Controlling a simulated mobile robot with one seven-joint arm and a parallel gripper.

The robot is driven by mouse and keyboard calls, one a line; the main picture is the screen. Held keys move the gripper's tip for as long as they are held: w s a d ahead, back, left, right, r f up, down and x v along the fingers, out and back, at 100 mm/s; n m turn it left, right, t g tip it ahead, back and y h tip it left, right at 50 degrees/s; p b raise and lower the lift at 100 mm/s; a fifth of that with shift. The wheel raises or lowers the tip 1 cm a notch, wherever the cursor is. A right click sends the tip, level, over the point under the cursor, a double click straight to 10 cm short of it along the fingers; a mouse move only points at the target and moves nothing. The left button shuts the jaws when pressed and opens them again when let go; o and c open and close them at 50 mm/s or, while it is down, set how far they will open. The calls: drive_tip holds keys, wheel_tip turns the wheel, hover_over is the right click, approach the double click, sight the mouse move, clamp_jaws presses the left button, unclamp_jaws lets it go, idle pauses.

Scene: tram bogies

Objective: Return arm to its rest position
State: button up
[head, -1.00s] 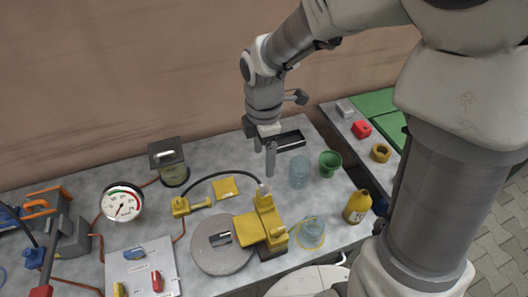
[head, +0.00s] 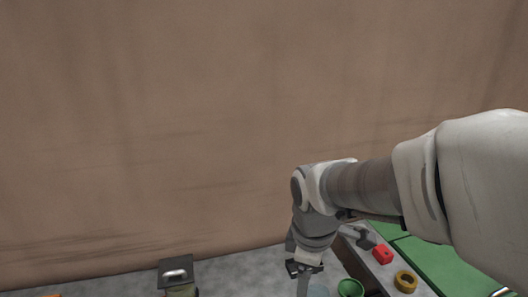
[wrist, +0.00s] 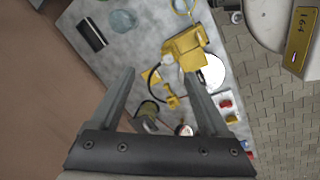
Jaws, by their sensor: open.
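My gripper (head: 303,280) hangs down over the grey bench at the bottom of the head view, and its fingertips are hard to make out there. In the wrist view my gripper (wrist: 160,73) shows two fingers wide apart with nothing held between them. My arm reaches in from the right in the head view, bent at the wrist. The bench (wrist: 125,52) lies below the fingers in the wrist view.
A yellow device (wrist: 185,50), a black block (wrist: 92,35) and a clear cup (wrist: 122,21) are on the bench. Right of my wrist are a green cup (head: 350,288), a red block (head: 382,254) and a yellow ring (head: 405,281). A bare brown wall (head: 180,120) stands behind.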

drive_tip(key=s+d+r+m+t, duration=0.3)
drive_tip(key=s+d+r+m, duration=0.3)
drive_tip(key=m, duration=0.8)
drive_tip(key=s+r, duration=0.1)
drive_tip(key=s, duration=0.2)
drive_tip(key=shift+s+r+t, duration=0.25)
drive_tip(key=shift+r+t, duration=0.05)
drive_tip(key=shift+r, duration=0.1)
drive_tip(key=c, duration=0.5)
drive_tip(key=shift+a, duration=0.15)
drive_tip(key=shift+a, duration=0.1)
